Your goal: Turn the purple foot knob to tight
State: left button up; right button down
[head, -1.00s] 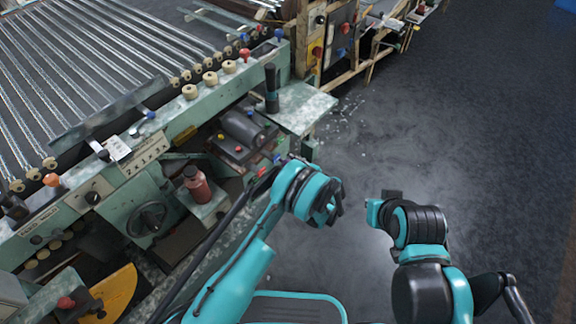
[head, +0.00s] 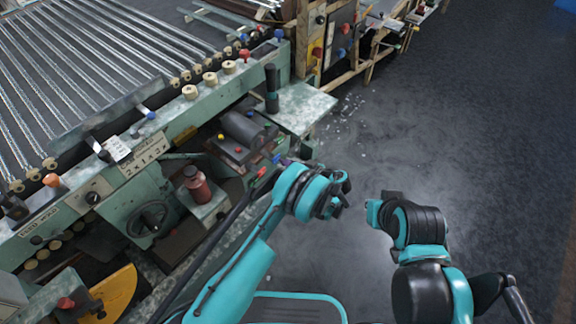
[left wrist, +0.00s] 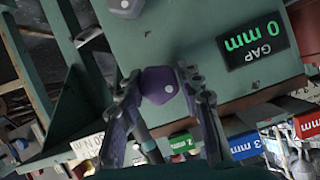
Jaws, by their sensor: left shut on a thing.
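The purple foot knob (left wrist: 160,86) has a white dot on its face and sits on a green machine panel in the left wrist view. My left gripper (left wrist: 162,92) has one finger on each side of the knob and is shut on it. In the head view my left gripper (head: 334,196) is at the machine's near right side, and its wrist hides the contact. My right arm (head: 418,228) is folded at the lower right of the head view; its fingers cannot be clearly made out.
A display (left wrist: 250,45) beside the knob reads GAP 0 mm. A grey knob (left wrist: 126,7) with a white dot is on the same panel. Coloured tags marked 2 mm (left wrist: 181,144) and 3 mm (left wrist: 244,146) are close by. Open floor (head: 450,120) lies right of the machine.

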pick_arm(q)
jog(key=shift+m+g+y, duration=0.6)
jog(key=shift+m+g, duration=0.1)
jog(key=shift+m, duration=0.3)
jog(key=o, duration=1.2)
jog(key=shift+c, duration=0.2)
jog(key=v, duration=1.2)
